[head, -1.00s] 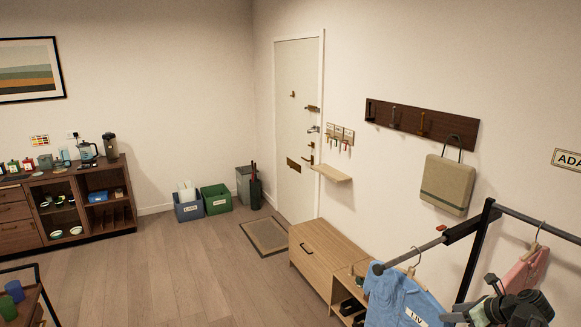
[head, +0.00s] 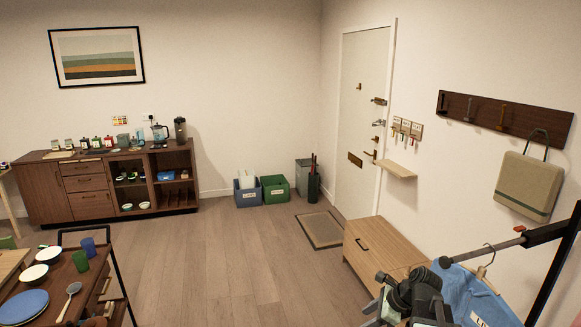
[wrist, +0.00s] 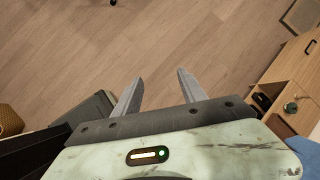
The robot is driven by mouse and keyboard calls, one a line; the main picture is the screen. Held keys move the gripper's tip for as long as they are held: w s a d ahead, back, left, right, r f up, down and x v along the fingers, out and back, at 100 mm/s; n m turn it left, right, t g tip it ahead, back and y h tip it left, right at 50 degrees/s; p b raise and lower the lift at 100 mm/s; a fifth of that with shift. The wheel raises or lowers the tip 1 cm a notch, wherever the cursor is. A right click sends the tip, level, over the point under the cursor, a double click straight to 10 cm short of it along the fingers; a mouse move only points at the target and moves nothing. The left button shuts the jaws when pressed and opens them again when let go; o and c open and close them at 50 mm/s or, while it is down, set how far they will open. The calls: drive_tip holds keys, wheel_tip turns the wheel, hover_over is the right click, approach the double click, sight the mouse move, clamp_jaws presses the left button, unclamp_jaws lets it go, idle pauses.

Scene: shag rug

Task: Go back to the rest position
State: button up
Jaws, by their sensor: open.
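My gripper shows in the wrist view (wrist: 158,88), its two grey fingers spread apart with nothing between them, above bare wooden floor. In the head view, part of my dark arm shows at the bottom right, in front of a blue garment (head: 478,298) on a hanger; the fingertips cannot be made out there.
A clothes rail (head: 500,246) stands at the right, beside a wooden bench (head: 375,250). A trolley (head: 100,290) with plates, bowls and cups is at the lower left. A sideboard (head: 85,205) lines the back wall. The floor (head: 215,260) between is clear, up to a doormat (head: 320,229).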

drive_tip(key=s+a+f+n+g+h+b, duration=0.1)
drive_tip(key=s+a+f+n, duration=0.15)
drive_tip(key=a, duration=0.25)
drive_tip(key=s+a+f+n+g+b, duration=0.1)
drive_tip(key=a+f+n, duration=0.2)
drive_tip(key=a+n, duration=0.15)
drive_tip(key=s+n+h, duration=0.1)
drive_tip(key=n, duration=0.4)
drive_tip(key=s+f+n+g+h, duration=0.1)
drive_tip(key=s+n, duration=0.1)
drive_tip(key=n, duration=0.3)
drive_tip(key=s+d+n+h, duration=0.1)
drive_tip(key=n+h, duration=0.1)
drive_tip(key=n, duration=0.3)
drive_tip(key=shift+s+f+g, duration=0.35)
drive_tip(key=shift+g, duration=0.05)
idle(0.5)
